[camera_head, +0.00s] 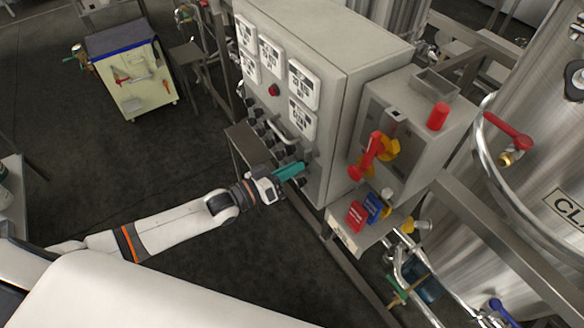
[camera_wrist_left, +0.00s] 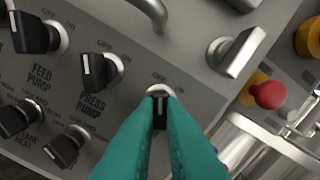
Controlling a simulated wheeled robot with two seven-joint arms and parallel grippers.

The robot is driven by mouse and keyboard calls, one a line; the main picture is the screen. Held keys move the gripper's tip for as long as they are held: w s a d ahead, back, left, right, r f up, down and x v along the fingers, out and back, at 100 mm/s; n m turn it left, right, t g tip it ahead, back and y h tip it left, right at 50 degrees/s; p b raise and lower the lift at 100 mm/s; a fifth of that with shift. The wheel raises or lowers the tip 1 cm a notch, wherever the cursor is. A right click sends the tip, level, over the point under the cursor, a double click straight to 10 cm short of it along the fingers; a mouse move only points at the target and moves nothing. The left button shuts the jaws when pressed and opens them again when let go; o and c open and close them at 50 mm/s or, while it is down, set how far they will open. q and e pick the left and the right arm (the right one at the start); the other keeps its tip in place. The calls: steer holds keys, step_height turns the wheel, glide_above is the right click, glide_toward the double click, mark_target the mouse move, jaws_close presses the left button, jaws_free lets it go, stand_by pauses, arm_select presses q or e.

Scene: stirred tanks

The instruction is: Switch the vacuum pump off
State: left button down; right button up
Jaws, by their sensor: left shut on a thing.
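My left gripper (camera_head: 298,168) has teal fingers and reaches the lower part of the grey control cabinet (camera_head: 348,110). In the left wrist view my left gripper (camera_wrist_left: 160,98) is shut on a black rotary knob (camera_wrist_left: 159,115) with a light ring, and the fingers straddle it. OFF and ON marks show above this knob. The fingers cover its name, so I cannot read whether it is the vacuum pump's. To its left are the press pump knob (camera_wrist_left: 98,70) and the feed pump knob (camera_wrist_left: 34,34). My right gripper is not in view.
A metal handle (camera_wrist_left: 150,10) and a larger grey switch (camera_wrist_left: 237,52) sit close to the held knob. A red button on yellow (camera_wrist_left: 268,94) is further right. A side box with a red lever (camera_head: 366,157) and a steel tank (camera_head: 540,150) stand at right. Dark floor is open at left.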

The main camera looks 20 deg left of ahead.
arm_select(q)
steer(key=shift+f, duration=0.1)
steer(key=c, duration=1.5)
jaws_free()
steer(key=shift+b+v, duration=1.45)
steer(key=shift+v, duration=4.65)
